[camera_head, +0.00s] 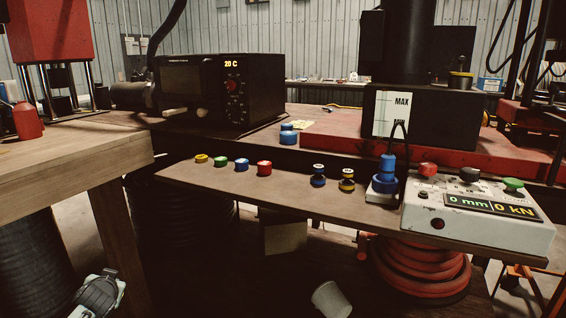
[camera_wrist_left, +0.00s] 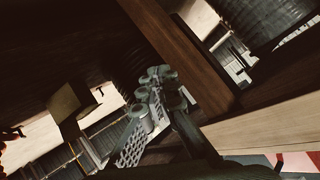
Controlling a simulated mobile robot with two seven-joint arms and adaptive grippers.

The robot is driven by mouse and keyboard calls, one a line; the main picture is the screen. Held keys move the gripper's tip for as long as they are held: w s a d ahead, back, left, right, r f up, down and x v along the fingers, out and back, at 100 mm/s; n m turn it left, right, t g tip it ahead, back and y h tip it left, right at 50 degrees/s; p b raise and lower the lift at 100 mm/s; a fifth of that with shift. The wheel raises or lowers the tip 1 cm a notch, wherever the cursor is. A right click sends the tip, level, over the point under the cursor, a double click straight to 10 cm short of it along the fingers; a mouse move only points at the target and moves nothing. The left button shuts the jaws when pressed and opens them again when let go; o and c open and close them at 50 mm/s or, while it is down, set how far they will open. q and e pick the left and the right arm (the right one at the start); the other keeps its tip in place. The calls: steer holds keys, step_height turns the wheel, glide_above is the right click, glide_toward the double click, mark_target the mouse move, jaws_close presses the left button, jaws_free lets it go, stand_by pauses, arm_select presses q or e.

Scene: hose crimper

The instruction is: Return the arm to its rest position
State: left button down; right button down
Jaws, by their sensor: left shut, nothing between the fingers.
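My left gripper (camera_wrist_left: 163,78) shows in the left wrist view. Its fingers are together with nothing between them, and it hangs in open space near a brown wooden beam. In the head view a grey and white part of my left arm or gripper shows at the bottom left, low beside the leg of the wooden table (camera_head: 75,190), touching nothing that I can see. The rest of that arm is out of the head view. My right gripper is in neither view.
A narrow shelf (camera_head: 290,205) holds several coloured caps, a blue fitting (camera_head: 386,178) and a control box (camera_head: 475,215). A black oven-like unit (camera_head: 220,90) stands behind. A coiled red hose (camera_head: 420,270) and a white cup-like container (camera_head: 330,300) are below the shelf.

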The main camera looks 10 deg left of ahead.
arm_select(q)
steer(key=s+d+f+m+g+h, duration=0.25)
steer(key=s+d+f, duration=0.25)
steer(key=s+f, duration=0.65)
steer(key=s+d+f+m+g+h, duration=0.1)
steer(key=s+d+f+m+g, duration=0.3)
steer(key=s+f, duration=0.7)
steer(key=s+d+f+n+h, duration=0.1)
steer(key=s+d+f, duration=0.1)
steer(key=d, duration=0.8)
steer(key=s+d+f+n+h, duration=0.1)
steer(key=s+d+f+h, duration=0.1)
steer(key=d, duration=0.9)
steer(key=shift+d+f+n+t, duration=0.25)
steer(key=shift+f+n+t, duration=0.15)
steer(key=shift+f, duration=0.35)
